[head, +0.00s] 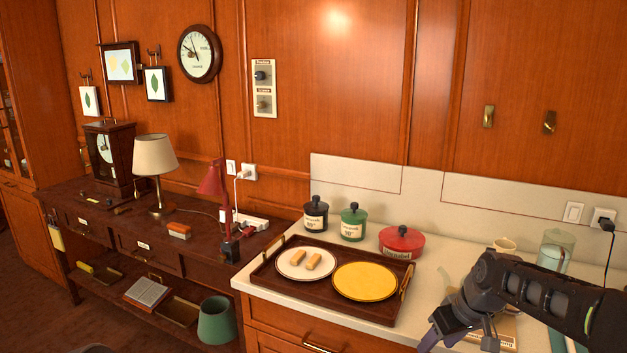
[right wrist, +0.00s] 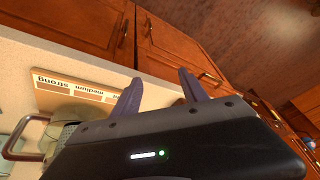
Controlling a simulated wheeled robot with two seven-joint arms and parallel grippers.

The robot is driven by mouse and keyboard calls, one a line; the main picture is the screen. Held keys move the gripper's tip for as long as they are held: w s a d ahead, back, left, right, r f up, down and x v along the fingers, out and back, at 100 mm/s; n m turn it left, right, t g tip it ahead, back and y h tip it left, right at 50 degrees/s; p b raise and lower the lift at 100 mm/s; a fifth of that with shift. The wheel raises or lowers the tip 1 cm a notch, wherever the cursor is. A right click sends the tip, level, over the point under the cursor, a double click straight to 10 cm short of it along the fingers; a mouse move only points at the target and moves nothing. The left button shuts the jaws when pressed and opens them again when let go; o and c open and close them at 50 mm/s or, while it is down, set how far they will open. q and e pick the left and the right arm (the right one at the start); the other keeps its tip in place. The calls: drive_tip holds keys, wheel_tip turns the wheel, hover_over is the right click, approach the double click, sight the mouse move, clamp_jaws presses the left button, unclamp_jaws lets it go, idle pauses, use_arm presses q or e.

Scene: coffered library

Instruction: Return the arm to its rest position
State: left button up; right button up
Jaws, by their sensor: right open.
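My right arm comes in from the right edge of the head view. Its gripper (head: 462,338) is over the front part of the white counter at the lower right. In the right wrist view its two purple-grey fingers (right wrist: 160,92) stand apart with nothing between them, near the counter's front edge and the wooden drawer fronts (right wrist: 175,45). The right gripper is open and empty. My left gripper is not in either view.
A wooden tray (head: 262,274) with a white plate (head: 293,271) and a yellow plate (head: 365,282) lies left of my right gripper. A strength-labelled board (right wrist: 75,92) lies close by it. A red pot (head: 402,243) and a glass jug (head: 556,248) stand behind.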

drive_tip(key=s+a+f+m+g, duration=0.1)
drive_tip(key=s+a+f, duration=0.3)
drive_tip(key=f, duration=0.5)
drive_tip(key=s+a+f+y, duration=0.1)
drive_tip(key=s+a+f, duration=0.25)
drive_tip(key=f, duration=0.45)
drive_tip(key=s+a+f+m+g, duration=0.1)
drive_tip(key=s+a+f, duration=0.35)
drive_tip(key=f, duration=0.45)
drive_tip(key=s+a+f+m, duration=0.1)
drive_tip(key=s+a+f, duration=0.1)
drive_tip(key=s, duration=0.4)
drive_tip(key=s+a+f+m, duration=0.1)
drive_tip(key=s+a+f, duration=0.1)
drive_tip(key=s+f, duration=0.2)
drive_tip(key=s+a+f+m+g+y, duration=0.1)
drive_tip(key=s+a+f, duration=0.2)
drive_tip(key=s, duration=0.5)
drive_tip(key=shift+s, duration=0.3)
